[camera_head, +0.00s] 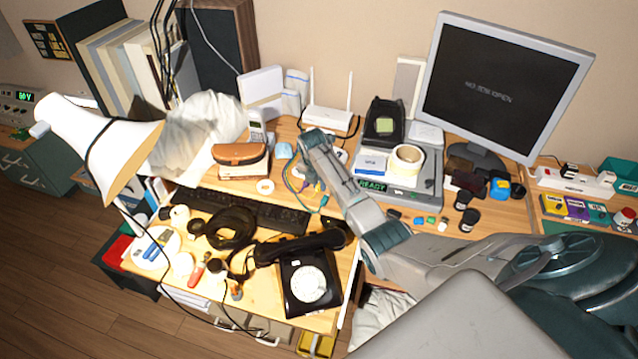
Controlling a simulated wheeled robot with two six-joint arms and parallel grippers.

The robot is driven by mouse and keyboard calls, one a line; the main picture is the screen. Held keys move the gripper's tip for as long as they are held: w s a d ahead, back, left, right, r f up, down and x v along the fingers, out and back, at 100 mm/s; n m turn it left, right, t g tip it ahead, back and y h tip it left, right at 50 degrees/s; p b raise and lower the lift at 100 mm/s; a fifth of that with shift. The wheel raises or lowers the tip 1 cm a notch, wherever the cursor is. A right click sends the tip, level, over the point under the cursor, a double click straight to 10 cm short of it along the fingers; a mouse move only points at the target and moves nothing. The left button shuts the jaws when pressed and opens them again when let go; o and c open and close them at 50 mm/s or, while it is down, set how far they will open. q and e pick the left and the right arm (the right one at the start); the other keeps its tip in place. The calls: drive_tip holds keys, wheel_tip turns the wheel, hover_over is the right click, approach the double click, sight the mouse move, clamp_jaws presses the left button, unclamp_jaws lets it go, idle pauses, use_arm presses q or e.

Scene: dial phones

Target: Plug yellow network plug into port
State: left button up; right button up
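My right arm reaches in from the lower right, over the middle of the desk. My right gripper (316,160) is at its far end, just in front of the white router (329,119) with two upright antennas. The fingers are too small and too covered by the arm to tell whether they are open or shut. Thin coloured cables (291,180) lie left of and below the gripper. A small yellow piece, perhaps the yellow network plug (318,187), shows among them, close beside my arm. I cannot make out a port on the router. My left gripper is not in view.
A black dial phone (308,283) stands at the front of the desk, with a black keyboard (240,210) behind it. A brown case (241,154) is left of the gripper. A grey device (425,180) bearing a tape roll is right of my arm. The desk is crowded.

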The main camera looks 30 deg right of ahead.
drive_tip(key=shift+a, duration=0.1)
idle(0.6)
drive_tip(key=shift+s+a+p, duration=0.6)
drive_tip(key=shift+a+p, duration=0.35)
drive_tip(key=shift+p, duration=0.3)
drive_tip(key=shift+r, duration=0.1)
drive_tip(key=shift+d+p+v, duration=0.15)
drive_tip(key=shift+p+v, duration=0.8)
drive_tip(key=shift+p, duration=0.25)
drive_tip(key=shift+d+p+v, duration=0.2)
drive_tip(key=shift+p+v, duration=0.75)
drive_tip(key=shift+p, duration=0.2)
drive_tip(key=shift+w, duration=0.2)
